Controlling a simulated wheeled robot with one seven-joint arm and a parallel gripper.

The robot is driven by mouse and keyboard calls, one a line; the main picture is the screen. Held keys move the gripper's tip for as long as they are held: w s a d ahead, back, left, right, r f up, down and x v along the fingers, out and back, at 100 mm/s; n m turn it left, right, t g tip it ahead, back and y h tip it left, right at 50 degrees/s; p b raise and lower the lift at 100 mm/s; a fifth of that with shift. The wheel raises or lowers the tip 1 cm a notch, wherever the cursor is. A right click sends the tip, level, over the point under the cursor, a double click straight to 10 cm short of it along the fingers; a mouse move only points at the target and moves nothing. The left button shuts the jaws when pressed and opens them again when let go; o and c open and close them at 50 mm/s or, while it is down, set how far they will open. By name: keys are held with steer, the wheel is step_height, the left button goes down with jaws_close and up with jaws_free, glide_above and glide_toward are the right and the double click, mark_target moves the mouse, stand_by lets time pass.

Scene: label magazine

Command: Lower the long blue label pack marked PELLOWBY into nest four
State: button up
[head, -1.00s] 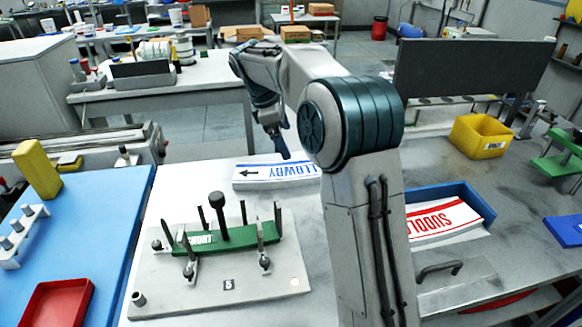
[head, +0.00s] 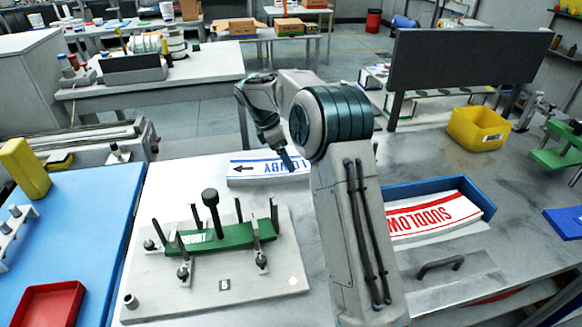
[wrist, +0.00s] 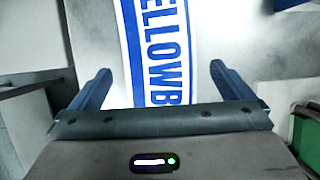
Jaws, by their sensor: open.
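The PELLOWBY label pack (head: 240,174) is a long white pack with blue lettering, blue edge stripes and a black arrow pointing left. It lies flat on the light table behind the pegged plate; my arm hides its right end in the head view. My gripper (head: 283,160) is over the pack near the end of the lettering. In the wrist view my gripper (wrist: 160,70) is open, its two blue fingers on either side of the pack (wrist: 165,50), with gaps on both sides. I cannot make out a nest marked four.
A grey pegged plate (head: 270,285) with a dark-numbered tag holds a green SHORT block (head: 235,235) with a tall black knob. A blue tray (head: 486,205) holds a red-lettered pack (head: 430,218). A yellow bin (head: 478,128) and a dark panel (head: 465,60) stand behind.

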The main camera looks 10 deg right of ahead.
steer(key=x, duration=0.4)
steer(key=shift+a+f, duration=0.1)
steer(key=shift+f, duration=0.35)
steer(key=c, duration=1.2)
steer(key=shift+w, duration=0.1)
steer(key=shift+r, duration=0.15)
steer(key=shift+r, duration=0.45)
steer(key=r, duration=0.3)
steer(key=shift+s+r, duration=0.2)
steer(key=shift+s, duration=0.05)
steer(key=s+a+r+b, duration=0.1)
steer(key=s+r, duration=0.5)
steer(key=s, duration=0.5)
steer(key=shift+a+r+b, duration=0.25)
steer(key=shift+a+b, duration=0.15)
